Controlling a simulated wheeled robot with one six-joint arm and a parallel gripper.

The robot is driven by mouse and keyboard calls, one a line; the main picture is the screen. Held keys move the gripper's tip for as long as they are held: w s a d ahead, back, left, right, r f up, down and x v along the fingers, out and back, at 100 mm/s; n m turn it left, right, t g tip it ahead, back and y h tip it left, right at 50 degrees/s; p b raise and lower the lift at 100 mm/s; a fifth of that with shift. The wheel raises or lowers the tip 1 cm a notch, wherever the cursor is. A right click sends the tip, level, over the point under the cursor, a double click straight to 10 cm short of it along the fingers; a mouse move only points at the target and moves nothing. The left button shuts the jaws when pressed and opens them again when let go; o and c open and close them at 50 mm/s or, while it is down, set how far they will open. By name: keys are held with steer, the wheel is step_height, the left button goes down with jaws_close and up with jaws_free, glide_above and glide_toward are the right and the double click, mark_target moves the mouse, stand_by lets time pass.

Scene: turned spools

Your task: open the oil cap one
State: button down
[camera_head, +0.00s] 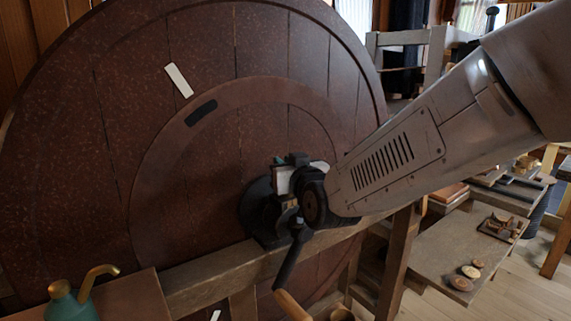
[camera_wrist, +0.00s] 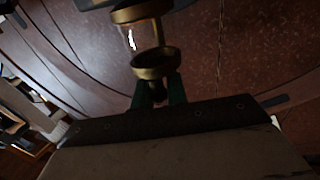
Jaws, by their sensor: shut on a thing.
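The oil cap (camera_wrist: 153,62) is a brass piece on the end of a small glass-bodied oiler (camera_wrist: 132,38) in the wrist view. A second brass ring closes the oiler's other end. My gripper (camera_wrist: 160,92) has its two green fingers shut on a small dark knob at the near end of the cap. In the head view my gripper (camera_head: 290,178) is at the black bearing block beside the large wheel, and the oiler is hidden or too small to make out. The cap appears seated on the oiler.
A large dark red wheel (camera_head: 210,60) stands close behind my gripper. A wooden beam (camera_head: 215,277) runs below, with a black crank handle (camera_head: 290,262) hanging near. A teal oil can (camera_head: 70,305) is at lower left. A bench (camera_head: 430,255) with small wooden pieces is at right.

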steer(key=shift+d+y, duration=0.1)
steer(key=shift+y, duration=0.2)
steer(key=n+g+y, duration=0.2)
steer(key=n+y, duration=0.1)
steer(key=y, duration=0.1)
steer(key=shift+w+d+n+g, duration=0.25)
steer(key=shift+w+n+g, duration=0.05)
steer(key=shift+w+g, duration=0.1)
steer(key=n+g+y, duration=0.4)
steer(key=g, duration=0.1)
steer(key=shift+w+y, duration=0.35)
steer(key=shift+y, duration=0.05)
steer(key=n+g, duration=0.1)
steer(key=g, duration=0.1)
steer(key=n+g+y, duration=0.1)
steer(key=n+g, duration=0.1)
steer(key=n+g+y, duration=0.1)
steer(key=g, duration=0.1)
steer(key=shift+w+a+n+g, duration=0.1)
steer(key=shift+w+n+g, duration=0.2)
steer(key=shift+w+n, duration=0.1)
steer(key=shift+w+a+n+g, duration=0.1)
steer(key=shift+n+g, duration=0.75)
steer(key=shift+g, duration=0.5)
steer(key=shift+w+a+n+g, duration=0.1)
steer(key=shift+n+g, duration=0.75)
steer(key=shift+g, duration=0.5)
steer(key=c, duration=1.4)
jaws_free()
steer(key=shift+a, duration=0.1)
